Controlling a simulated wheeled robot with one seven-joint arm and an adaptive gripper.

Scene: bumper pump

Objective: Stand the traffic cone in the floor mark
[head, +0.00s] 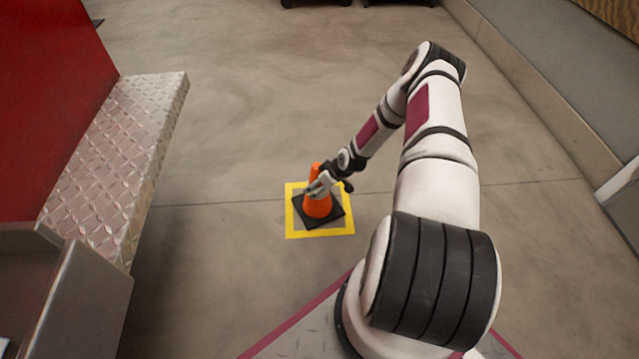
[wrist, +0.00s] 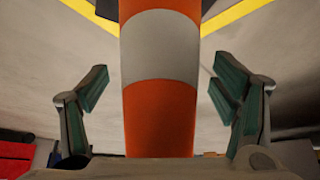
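The orange traffic cone (head: 318,206) stands upright on its black square base inside the yellow square floor mark (head: 347,228). The base is turned at an angle to the mark's sides and looks within the yellow border. My gripper (head: 322,186) is at the upper part of the cone. In the wrist view the cone (wrist: 160,110), orange with a pale band, rises between the two fingers of my gripper (wrist: 160,95). The fingers are spread, with a gap on each side of the cone. Part of the cone's upper body is hidden by the gripper in the head view.
A red body with a metal tread-plate step (head: 135,150) stands at the left. A wall (head: 560,110) runs along the right. The concrete floor (head: 260,100) around and beyond the mark is clear.

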